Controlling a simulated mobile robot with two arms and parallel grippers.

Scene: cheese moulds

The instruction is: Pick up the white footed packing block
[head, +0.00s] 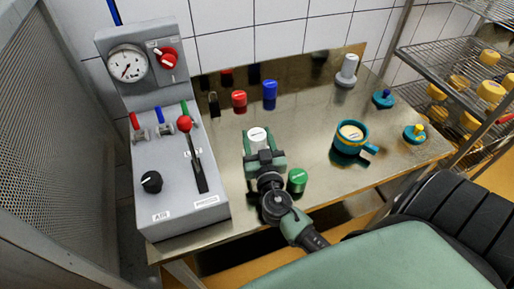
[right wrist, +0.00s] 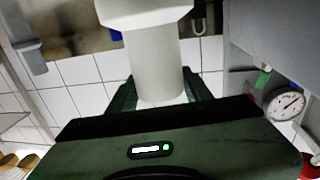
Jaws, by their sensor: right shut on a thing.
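The white footed packing block (head: 257,134) is in my right gripper (head: 264,155), over the front middle of the steel table. In the head view mostly its round white top shows, and the gripper hides the rest. In the right wrist view the block (right wrist: 155,65) is a white cylinder with a wider foot, standing between the green fingers of my right gripper (right wrist: 160,98). The gripper is shut on it. I cannot tell whether its foot touches the table. My left gripper is not in view.
A green block (head: 297,181) stands close to the right gripper. Red (head: 239,99), blue (head: 270,91) and grey footed (head: 347,71) blocks stand behind. A teal mould (head: 349,139) and two teal lids (head: 383,99) are at right. A grey control console (head: 180,190) borders the left.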

